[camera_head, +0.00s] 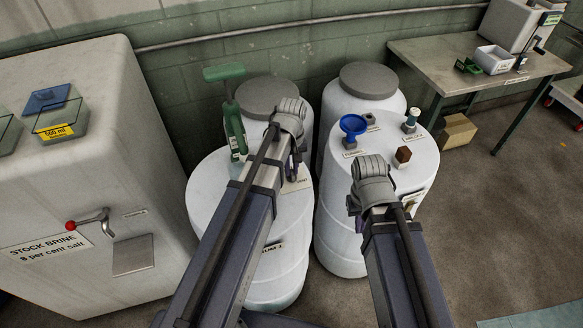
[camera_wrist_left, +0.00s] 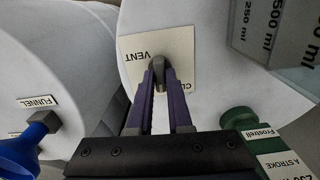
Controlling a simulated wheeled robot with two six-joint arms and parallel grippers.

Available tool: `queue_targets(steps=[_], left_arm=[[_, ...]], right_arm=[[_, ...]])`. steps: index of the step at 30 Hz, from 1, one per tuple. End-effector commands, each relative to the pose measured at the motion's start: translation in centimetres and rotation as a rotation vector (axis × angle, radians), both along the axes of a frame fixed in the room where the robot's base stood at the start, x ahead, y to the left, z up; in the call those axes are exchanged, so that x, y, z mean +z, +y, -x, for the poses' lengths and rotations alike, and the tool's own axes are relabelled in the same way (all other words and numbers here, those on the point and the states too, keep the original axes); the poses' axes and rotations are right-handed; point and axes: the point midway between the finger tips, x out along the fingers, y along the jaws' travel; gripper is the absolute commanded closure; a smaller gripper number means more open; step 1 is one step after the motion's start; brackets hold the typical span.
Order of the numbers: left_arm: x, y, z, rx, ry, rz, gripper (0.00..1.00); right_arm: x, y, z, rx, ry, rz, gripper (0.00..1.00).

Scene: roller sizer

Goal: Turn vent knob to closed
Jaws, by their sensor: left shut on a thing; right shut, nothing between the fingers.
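The vent knob (camera_wrist_left: 157,68) is a small grey handle in front of a cream card (camera_wrist_left: 178,52) lettered VENT and, partly hidden, "CL", on the white left drum. My left gripper (camera_wrist_left: 158,80) has its purple fingers closed on the knob, seen from behind in the left wrist view. In the head view my left gripper (camera_head: 295,172) is over the card (camera_head: 299,181), and its wrist hides the knob. Which marking the knob points at cannot be told. My right gripper (camera_head: 353,205) is shut and empty beside the right drum, mostly hidden by its own wrist.
A green hand pump (camera_head: 234,115) stands on the left drum (camera_head: 212,190), close left of my left gripper. The right drum (camera_head: 420,165) carries a blue funnel (camera_head: 353,126) and a brown block (camera_head: 403,155). A stock brine cabinet (camera_head: 80,185) stands left; a bench (camera_head: 435,65) stands right.

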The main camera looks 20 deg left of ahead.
Motion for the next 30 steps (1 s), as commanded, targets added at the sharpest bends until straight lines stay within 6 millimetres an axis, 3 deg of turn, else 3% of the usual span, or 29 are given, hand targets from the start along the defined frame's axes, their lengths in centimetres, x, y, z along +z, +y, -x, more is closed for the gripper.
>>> queue_targets(steps=[21, 22, 30], left_arm=[[-0.01, -0.01, 0.03, 0.068, 0.001, 0.001, 1.0], [-0.01, -0.01, 0.03, 0.068, 0.001, 0.001, 0.81], [-0.01, 0.0, 0.01, 0.067, 0.0, 0.0, 0.53]], right_arm=[[-0.01, 0.0, 0.0, 0.0, 0.0, 0.0, 1.0], [-0.01, 0.0, 0.0, 0.0, 0.0, 0.0, 1.0], [-0.01, 0.0, 0.0, 0.0, 0.0, 0.0, 1.0]])
